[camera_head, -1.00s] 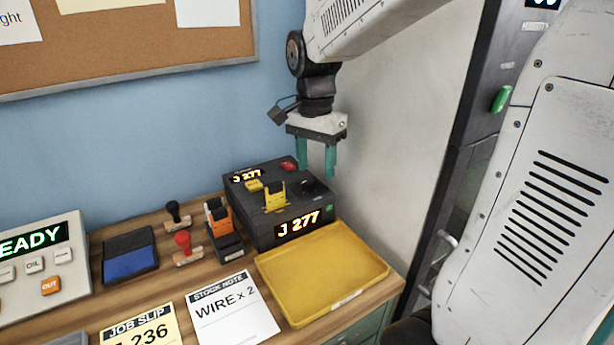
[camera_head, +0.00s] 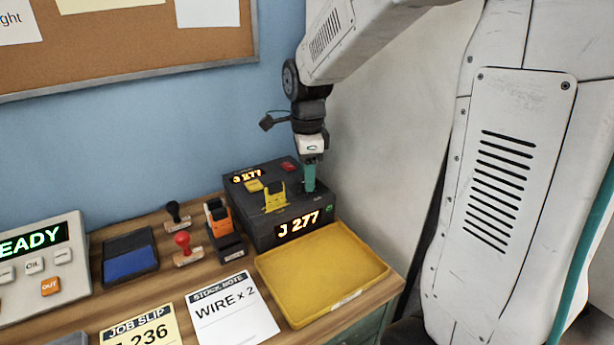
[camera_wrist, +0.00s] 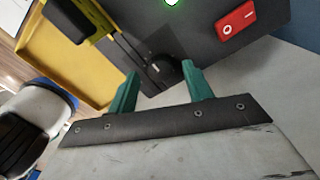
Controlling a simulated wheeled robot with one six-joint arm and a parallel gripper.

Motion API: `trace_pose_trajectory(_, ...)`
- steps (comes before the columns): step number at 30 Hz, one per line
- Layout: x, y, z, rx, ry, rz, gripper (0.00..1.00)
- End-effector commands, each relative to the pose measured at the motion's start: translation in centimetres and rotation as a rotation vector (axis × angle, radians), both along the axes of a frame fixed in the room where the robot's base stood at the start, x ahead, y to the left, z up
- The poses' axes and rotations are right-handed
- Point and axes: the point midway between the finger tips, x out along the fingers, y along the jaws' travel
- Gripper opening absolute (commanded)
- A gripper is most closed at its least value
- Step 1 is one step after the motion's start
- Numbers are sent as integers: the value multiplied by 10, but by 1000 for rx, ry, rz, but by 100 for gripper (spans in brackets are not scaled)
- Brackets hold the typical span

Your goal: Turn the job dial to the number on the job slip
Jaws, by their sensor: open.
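The job slip (camera_head: 140,328) lies at the bench's front edge and reads 236, its lower part cut off by the frame. The black machine (camera_head: 262,228) stands at the back right; its front display (camera_head: 298,228) reads J 277. The dark round job dial (camera_wrist: 165,68) is on its top face, between my finger tips in the wrist view. My gripper (camera_head: 309,188) points down over the machine's right side, open, with a finger on either side of the dial (camera_wrist: 160,76). Whether the fingers touch it cannot be told. In the head view the gripper hides most of the dial.
A yellow tray (camera_head: 378,274) sits in front of the machine. A yellow bracket (camera_head: 274,198) stands on its top, left of my gripper, and a red switch (camera_wrist: 236,20) is near the dial. A stock note (camera_head: 235,310), stamps and an ink pad (camera_head: 131,262) lie left.

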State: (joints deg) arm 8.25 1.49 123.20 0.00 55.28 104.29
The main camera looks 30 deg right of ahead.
Motion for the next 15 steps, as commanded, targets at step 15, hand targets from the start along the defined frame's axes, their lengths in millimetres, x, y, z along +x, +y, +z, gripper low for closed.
trace_pose_trajectory(15,0,0,-13,0,0,0,25)
